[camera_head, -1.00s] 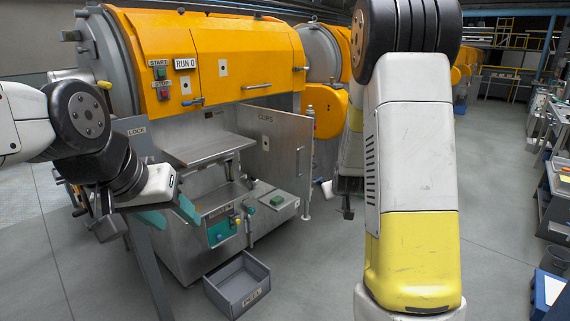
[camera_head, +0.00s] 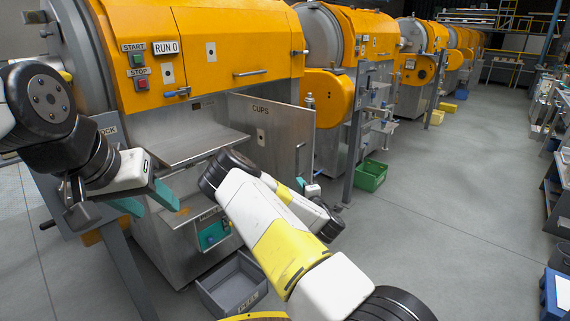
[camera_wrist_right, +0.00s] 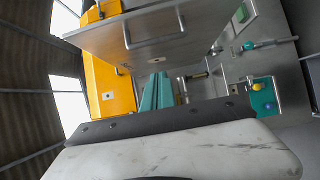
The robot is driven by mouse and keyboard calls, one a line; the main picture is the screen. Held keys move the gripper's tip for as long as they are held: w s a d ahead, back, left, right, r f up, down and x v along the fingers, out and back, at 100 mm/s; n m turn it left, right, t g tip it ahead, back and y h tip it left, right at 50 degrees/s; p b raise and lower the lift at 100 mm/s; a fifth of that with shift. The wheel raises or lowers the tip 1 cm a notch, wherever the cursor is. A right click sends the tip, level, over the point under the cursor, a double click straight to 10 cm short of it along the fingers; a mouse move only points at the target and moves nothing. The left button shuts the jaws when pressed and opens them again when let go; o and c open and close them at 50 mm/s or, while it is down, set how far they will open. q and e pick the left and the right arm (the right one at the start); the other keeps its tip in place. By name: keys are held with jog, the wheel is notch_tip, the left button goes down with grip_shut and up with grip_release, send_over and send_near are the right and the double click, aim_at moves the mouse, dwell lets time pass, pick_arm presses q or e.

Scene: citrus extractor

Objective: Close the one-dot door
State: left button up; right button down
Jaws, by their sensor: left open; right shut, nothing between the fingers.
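The grey metal CUPS door (camera_head: 270,128) stands open on the machine's front right. It has a small marked plate below its lettering, too small to count dots on, and a bar handle (camera_head: 298,158) near its right edge. In the right wrist view a metal panel with a bar handle (camera_wrist_right: 153,42) crosses the top. My right gripper (camera_wrist_right: 156,78) is shut and empty, its teal fingers below that panel; touching cannot be told. My left gripper (camera_head: 147,202) is open and empty in front of the machine's left side, left of the CUPS door.
The orange upper cover (camera_head: 240,40) has a bar handle and dotted plates. A metal shelf (camera_head: 195,147) juts out below it. A grey bin (camera_head: 232,288) stands on the floor, and a green crate (camera_head: 370,176) further right.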

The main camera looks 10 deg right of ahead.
send_near(298, 166)
jog(key=w+a+r, duration=0.2)
jog(key=w+a, duration=0.1)
jog(key=a, duration=0.2)
jog(key=w+d, duration=0.3)
jog(key=shift+w+f, duration=0.1)
jog(key=shift+w, duration=0.25)
